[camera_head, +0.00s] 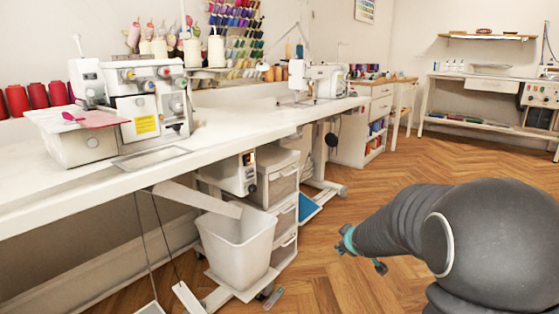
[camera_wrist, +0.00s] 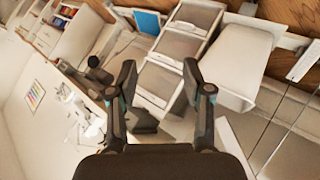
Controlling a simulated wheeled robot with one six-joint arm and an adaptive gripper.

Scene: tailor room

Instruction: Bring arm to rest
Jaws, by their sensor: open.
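My arm reaches in from the right of the head view, dark grey, with my gripper (camera_head: 361,250) at its end, in front of the sewing table and above the wooden floor. In the wrist view my gripper (camera_wrist: 160,85) shows two dark fingers spread apart, with nothing between them. The wrist view is tilted, with the drawer unit and a bin beyond the fingers. No object is held.
A long white table (camera_head: 235,125) with sewing machines runs along the left. Below it stand a white bin (camera_head: 240,245) and a drawer unit (camera_head: 283,185). A workbench (camera_head: 455,100) stands at the back right. The wooden floor (camera_head: 400,170) between is clear.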

